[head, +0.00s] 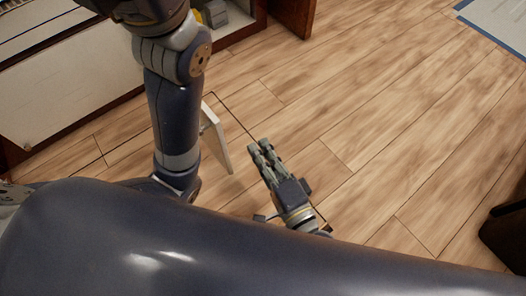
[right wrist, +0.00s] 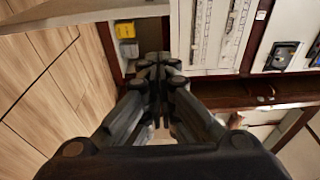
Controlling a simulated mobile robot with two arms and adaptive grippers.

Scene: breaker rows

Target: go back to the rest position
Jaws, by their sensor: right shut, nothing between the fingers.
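My right gripper (head: 261,150) shows in the middle of the head view, over the wooden floor, with its fingers pointing up and slightly left in the picture. It is shut and empty. In the right wrist view its fingertips (right wrist: 158,66) are close together with nothing between them. Beyond them in that view stands a white breaker panel (right wrist: 222,28) with rows on it. The gripper appears apart from it. My left gripper is not in view.
A white-fronted cabinet (head: 70,85) is at the left. Yellow items (right wrist: 126,31) sit in a compartment in the wrist view. A dark object (head: 507,235) is at the right edge. The wooden floor (head: 370,110) is largely clear.

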